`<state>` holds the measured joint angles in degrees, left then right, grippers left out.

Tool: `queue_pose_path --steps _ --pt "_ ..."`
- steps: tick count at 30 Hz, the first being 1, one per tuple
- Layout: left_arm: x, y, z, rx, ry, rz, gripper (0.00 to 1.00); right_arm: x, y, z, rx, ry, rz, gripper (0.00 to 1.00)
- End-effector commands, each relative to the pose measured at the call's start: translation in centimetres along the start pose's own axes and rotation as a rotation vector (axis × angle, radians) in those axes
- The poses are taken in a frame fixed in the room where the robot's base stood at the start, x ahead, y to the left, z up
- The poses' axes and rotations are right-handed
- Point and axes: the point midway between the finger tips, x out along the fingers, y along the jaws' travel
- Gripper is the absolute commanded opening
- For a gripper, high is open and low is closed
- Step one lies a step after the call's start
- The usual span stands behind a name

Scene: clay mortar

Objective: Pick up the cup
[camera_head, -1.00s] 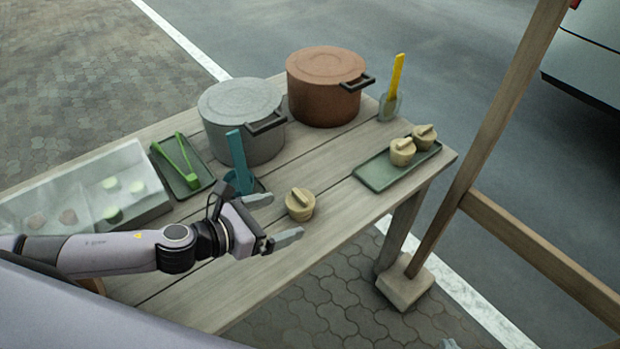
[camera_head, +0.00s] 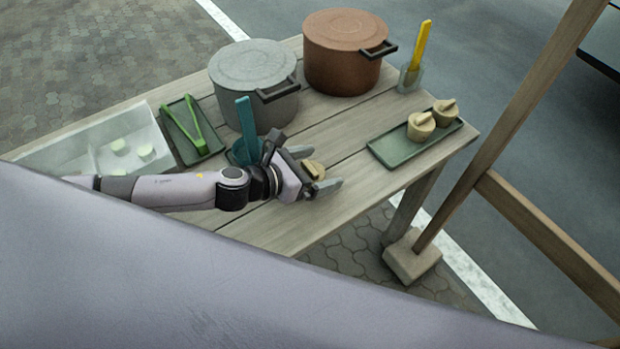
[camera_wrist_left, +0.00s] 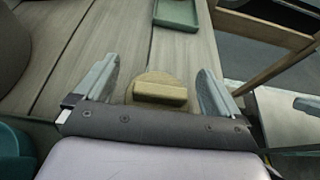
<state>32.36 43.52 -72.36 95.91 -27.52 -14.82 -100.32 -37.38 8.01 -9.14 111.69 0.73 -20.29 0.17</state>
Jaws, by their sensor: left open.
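A small round tan cup (camera_head: 314,169) with a raised bar across its top stands on the wooden table. In the left wrist view the cup (camera_wrist_left: 158,90) lies between the two open fingers, with a gap on each side. My left gripper (camera_head: 318,169) is open around it, and part of the cup is hidden behind the gripper in the head view. It also shows in the left wrist view (camera_wrist_left: 157,85). Two similar tan cups (camera_head: 421,126) (camera_head: 445,112) stand on a green tray (camera_head: 395,155) to the right. My right gripper is not in view.
A grey pot (camera_head: 255,85) and a brown pot (camera_head: 345,50) stand at the back. A teal utensil (camera_head: 246,125) in a holder is close behind my left gripper. Green tongs (camera_head: 197,122) lie on a tray, beside a divided box (camera_head: 90,145). A yellow utensil (camera_head: 421,45) stands back right.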

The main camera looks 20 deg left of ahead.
Motion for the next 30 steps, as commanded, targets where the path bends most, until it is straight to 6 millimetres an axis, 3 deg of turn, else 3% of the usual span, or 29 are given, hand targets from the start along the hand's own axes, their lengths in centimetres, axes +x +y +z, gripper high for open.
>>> queue_pose_path --steps 9,14,15,30 --pt "0.36 0.01 0.01 0.001 0.000 0.000 0.94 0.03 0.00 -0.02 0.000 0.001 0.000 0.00" --pt "0.35 0.02 0.01 0.001 0.000 0.000 0.42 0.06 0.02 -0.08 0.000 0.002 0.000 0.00" --pt "0.34 0.02 0.01 0.001 0.000 0.000 0.39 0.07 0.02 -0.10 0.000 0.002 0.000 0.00" --pt "0.28 0.04 0.18 0.002 -0.001 0.000 0.36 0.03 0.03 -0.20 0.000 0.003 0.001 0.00"
